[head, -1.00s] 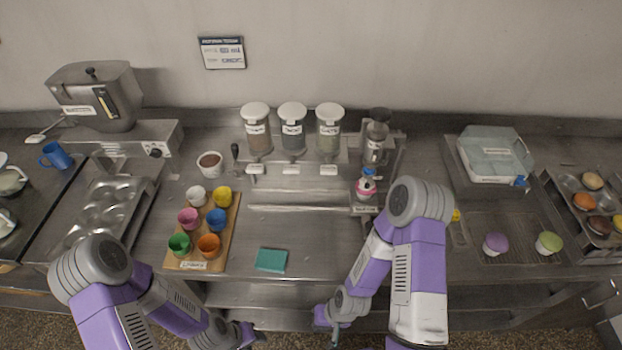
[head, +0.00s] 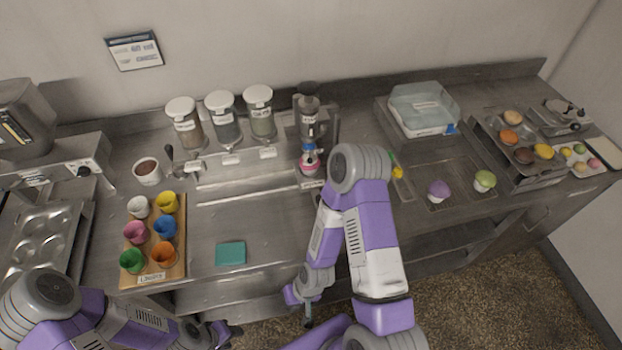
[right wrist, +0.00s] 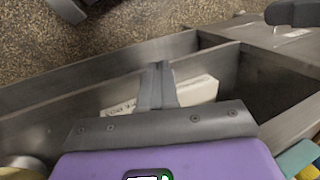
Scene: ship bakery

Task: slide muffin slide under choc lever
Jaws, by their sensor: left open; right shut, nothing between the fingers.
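A muffin in a pink-and-white cup (head: 309,166), with a blue top, stands under the dark-topped dispenser (head: 308,118) at the right end of the dispenser row. Three white-lidded jars (head: 222,120) stand left of it, with small white-labelled levers (head: 231,159) below them. The labels are too small to read, so I cannot tell which lever is choc. A narrow metal track (head: 238,194) runs in front of the jars. My left gripper (head: 224,332) is open and empty at the counter's front edge. My right gripper (head: 307,321) is shut and empty; it also shows in the right wrist view (right wrist: 157,72).
A board of coloured cups (head: 178,268) and a teal pad (head: 230,253) lie on the counter near the front. Purple (head: 438,191) and green-topped muffins (head: 484,181) sit on a rack at right. My right arm stands close in front of the muffin. The track's middle is clear.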

